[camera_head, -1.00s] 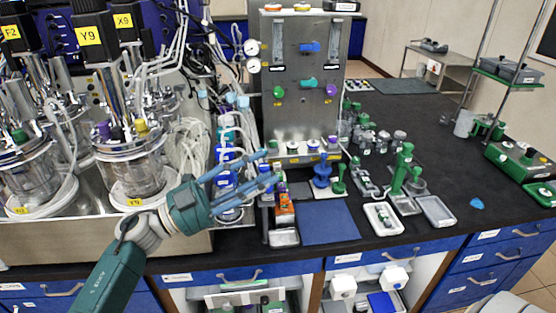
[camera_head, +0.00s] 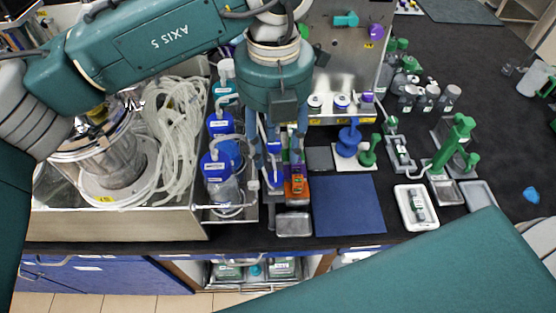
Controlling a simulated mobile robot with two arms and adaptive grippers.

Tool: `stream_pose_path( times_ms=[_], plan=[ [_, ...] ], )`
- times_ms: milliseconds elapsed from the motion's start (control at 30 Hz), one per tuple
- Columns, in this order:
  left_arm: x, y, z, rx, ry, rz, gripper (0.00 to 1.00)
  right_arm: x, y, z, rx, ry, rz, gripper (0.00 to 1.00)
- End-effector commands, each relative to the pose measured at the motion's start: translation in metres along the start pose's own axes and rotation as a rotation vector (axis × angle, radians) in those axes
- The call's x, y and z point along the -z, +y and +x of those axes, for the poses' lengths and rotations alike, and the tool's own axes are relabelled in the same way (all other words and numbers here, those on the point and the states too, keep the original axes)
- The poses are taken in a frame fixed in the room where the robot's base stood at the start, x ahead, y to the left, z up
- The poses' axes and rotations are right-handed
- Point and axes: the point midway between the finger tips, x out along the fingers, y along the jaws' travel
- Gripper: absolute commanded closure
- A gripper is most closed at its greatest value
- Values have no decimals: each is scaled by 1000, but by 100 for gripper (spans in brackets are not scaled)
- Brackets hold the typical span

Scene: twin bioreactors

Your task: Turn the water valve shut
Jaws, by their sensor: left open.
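The steel panel (camera_head: 345,70) at the top carries several coloured valve handles. A teal handle (camera_head: 346,18) sits crosswise near the top edge, and a purple knob (camera_head: 376,32) is to its right. A green knob (camera_head: 303,30) is partly hidden behind my left arm. I cannot tell which of these is the water valve. My left gripper (camera_head: 281,165) points down, open, in front of the panel's lower left part. Its fingers are over or beside a small stand with an orange device (camera_head: 296,188). It is well below the handles and apart from them. My right gripper is out of view.
Blue-capped bottles (camera_head: 218,165) stand left of my left gripper, beside coiled clear tubing (camera_head: 165,130) and a glass vessel (camera_head: 115,155). A blue mat (camera_head: 348,205) lies clear on the black bench. A white tray (camera_head: 416,206) and green stand (camera_head: 455,145) are at right.

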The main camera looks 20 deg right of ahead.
Motion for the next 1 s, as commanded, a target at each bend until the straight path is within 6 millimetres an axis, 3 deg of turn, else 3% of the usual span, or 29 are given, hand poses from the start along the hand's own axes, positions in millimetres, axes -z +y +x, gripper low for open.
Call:
stream_pose_path(
  times_ms=[167, 400, 533, 833, 1000],
  plan=[
    [1, -1, 33, 5, 5, 0, 57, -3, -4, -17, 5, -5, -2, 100],
    [0, -1, 70, 5, 3, 1, 57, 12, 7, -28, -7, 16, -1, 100],
    [0, -1, 80, 5, 1, 1, 57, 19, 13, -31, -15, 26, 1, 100],
    [0, -1, 84, 5, 0, 1, 57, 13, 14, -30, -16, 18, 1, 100],
    [0, -1, 83, 5, 0, 1, 89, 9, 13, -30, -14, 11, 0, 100]
  ],
)
